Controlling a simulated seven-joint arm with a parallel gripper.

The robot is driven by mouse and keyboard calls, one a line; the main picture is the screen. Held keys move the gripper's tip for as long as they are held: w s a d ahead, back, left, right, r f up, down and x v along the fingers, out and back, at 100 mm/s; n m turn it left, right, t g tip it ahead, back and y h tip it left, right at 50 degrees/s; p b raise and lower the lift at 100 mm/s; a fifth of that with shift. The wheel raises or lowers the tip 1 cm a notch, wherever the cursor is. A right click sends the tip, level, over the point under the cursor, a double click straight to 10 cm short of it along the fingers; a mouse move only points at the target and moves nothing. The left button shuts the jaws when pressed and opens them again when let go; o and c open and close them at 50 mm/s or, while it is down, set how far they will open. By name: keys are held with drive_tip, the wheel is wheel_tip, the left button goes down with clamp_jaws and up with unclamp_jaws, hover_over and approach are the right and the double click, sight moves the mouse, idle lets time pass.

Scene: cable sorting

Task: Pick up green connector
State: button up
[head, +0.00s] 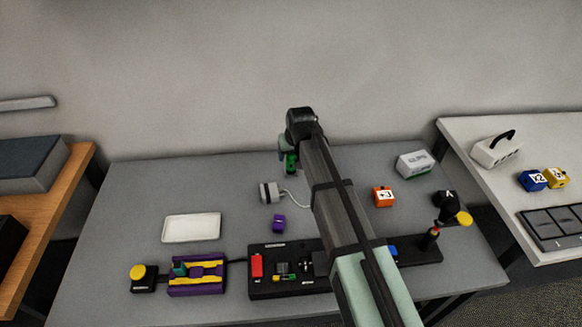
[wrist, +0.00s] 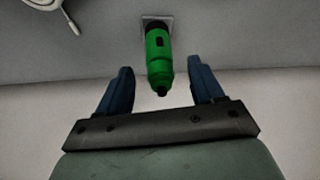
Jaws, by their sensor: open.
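My gripper (wrist: 159,78) is open, with a dark blue finger on each side and nothing held. In the head view the green connector (head: 291,163) shows at the table's back edge, just below my gripper end, which partly hides it. I cannot tell whether a finger touches it.
The grey table holds a white tray (head: 191,228), a white plug with a cable (head: 271,192), a purple block (head: 279,223), an orange block (head: 383,197) and a black control panel (head: 288,284). A white box (head: 413,164) stands at the back right. The wall is close behind.

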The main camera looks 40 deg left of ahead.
sight(291, 164)
drive_tip(key=shift+x, duration=2.7)
drive_tip(key=shift+d, duration=0.15)
drive_tip(key=c, duration=1.2)
